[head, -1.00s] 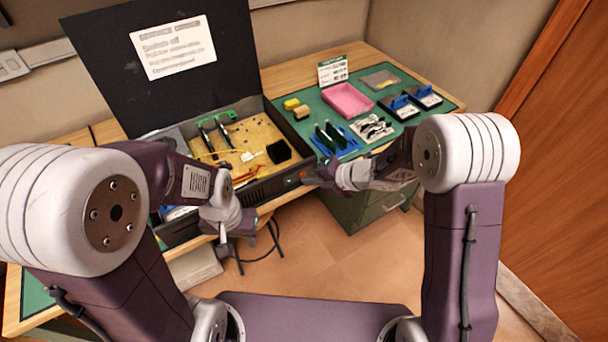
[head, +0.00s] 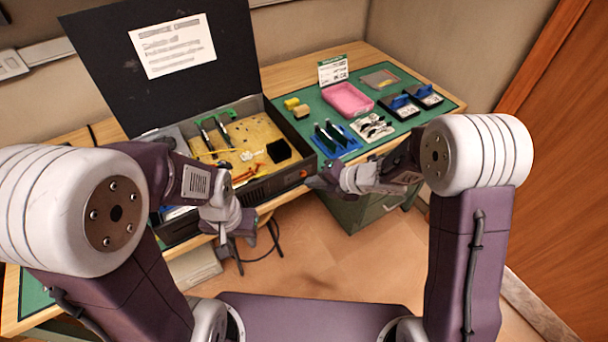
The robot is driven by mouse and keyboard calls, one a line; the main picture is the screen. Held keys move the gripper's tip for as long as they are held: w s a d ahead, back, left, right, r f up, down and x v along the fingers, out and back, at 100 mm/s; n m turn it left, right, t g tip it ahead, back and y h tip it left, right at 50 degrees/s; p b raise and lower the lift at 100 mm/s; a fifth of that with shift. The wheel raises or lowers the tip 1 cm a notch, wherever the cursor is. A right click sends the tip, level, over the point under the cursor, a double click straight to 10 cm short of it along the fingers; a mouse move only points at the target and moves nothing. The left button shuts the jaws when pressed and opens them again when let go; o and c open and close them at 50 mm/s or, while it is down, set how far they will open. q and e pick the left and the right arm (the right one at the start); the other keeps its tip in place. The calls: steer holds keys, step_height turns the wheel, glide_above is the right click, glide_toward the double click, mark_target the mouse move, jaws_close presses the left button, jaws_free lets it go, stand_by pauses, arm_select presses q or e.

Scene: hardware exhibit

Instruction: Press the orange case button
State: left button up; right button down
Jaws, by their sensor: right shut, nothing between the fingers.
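The open black case (head: 262,188) stands on the workbench, its lid raised at the back. A small orange spot (head: 303,173), which looks like the button, shows at the right end of its front wall. My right gripper (head: 311,181) is shut and empty, its tips close to that spot; I cannot tell whether they touch. My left gripper (head: 232,243) hangs in front of the case near the bench edge; its fingers are too unclear to tell open from shut. My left arm hides the left part of the case.
A green mat (head: 310,122) right of the case holds a pink tray (head: 348,100), blue-handled tools (head: 335,138) and two black-and-blue boxes (head: 400,107). A green cabinet (head: 365,212) is under the bench. A dark cable (head: 262,255) hangs below my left gripper.

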steer(key=s+d, duration=0.1)
steer(key=s, duration=0.1)
steer(key=s+d+b, duration=0.1)
steer(key=s+d, duration=0.1)
stand_by(0.4)
stand_by(0.6)
